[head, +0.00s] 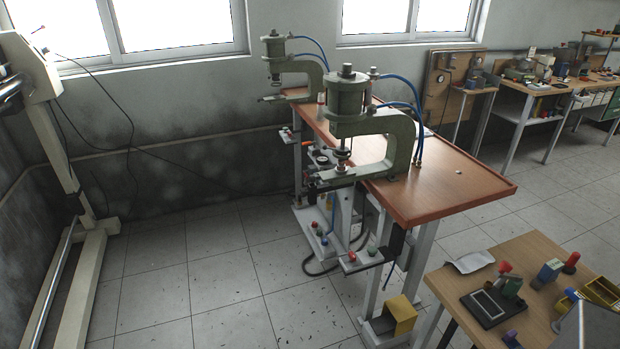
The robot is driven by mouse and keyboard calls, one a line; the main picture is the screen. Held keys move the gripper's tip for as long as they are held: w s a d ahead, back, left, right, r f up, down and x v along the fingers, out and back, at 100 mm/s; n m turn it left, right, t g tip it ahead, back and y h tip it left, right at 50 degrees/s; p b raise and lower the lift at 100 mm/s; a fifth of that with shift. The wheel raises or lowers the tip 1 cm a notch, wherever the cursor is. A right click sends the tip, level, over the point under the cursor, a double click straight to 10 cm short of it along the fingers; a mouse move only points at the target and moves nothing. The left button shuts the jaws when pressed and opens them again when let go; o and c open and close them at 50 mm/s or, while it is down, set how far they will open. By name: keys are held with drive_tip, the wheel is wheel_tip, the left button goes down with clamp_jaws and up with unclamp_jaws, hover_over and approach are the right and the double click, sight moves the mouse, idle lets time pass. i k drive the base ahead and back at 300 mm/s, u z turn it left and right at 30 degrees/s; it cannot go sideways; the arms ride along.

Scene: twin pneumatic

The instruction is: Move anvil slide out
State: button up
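Two green pneumatic presses stand on a red-brown table (455,190). The near press (402,150) has a C-shaped frame, a cylinder on top and blue hoses. Under its ram, at the table's left edge, is a small flat metal part (330,177) that looks like its anvil slide. The far press (312,72) is smaller in view, with a similar flat part (272,98) under its ram. Both parts are too small to tell how far each is slid in or out. My gripper is not in view.
A push-button panel (360,262) sits below the near press, above a yellow box (390,316). A wooden side table (456,283) with small items stands at the lower right. A cream stand (62,180) is at the left. Tiled floor (215,285) between is clear.

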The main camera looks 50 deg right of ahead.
sight(331, 174)
drive_tip(key=u, duration=0.05)
drive_tip(key=i, duration=1)
drive_tip(key=z, duration=0.05)
